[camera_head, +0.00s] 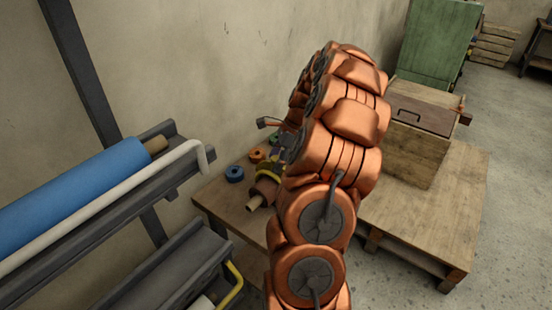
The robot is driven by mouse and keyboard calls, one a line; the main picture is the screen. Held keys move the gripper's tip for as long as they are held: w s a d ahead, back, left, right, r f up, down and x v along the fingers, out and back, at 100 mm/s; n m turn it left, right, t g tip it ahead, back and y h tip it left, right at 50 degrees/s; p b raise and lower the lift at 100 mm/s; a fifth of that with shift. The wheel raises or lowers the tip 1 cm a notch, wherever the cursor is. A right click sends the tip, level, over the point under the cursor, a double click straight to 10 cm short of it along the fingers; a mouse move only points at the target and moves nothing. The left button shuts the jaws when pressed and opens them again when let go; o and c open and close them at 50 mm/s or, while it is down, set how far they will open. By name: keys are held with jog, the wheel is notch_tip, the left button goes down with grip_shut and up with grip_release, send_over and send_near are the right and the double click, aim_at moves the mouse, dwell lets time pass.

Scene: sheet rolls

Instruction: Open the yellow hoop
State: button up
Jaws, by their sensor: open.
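The yellow hoop (235,284) is a thin bent bar at the right end of the lower dark rack, at the bottom of the head view. Its upper end meets the rack near the rack's corner, and its lower part runs down to the left beside a pale roll end. My gripper (281,146) shows only in part as small dark pieces left of my copper arm, above the small table. It is open and well above and to the right of the hoop, apart from it. My arm hides much of the gripper.
A blue roll (70,190) and a white bar (110,207) lie on the upper rack at left. The small wooden table (225,205) holds tape rolls (234,174) and other items. A wooden crate (418,150) stands on a pallet (455,195) at right.

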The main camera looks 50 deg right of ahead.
jog(key=shift+f, duration=0.2)
grip_shut()
dwell(0.5)
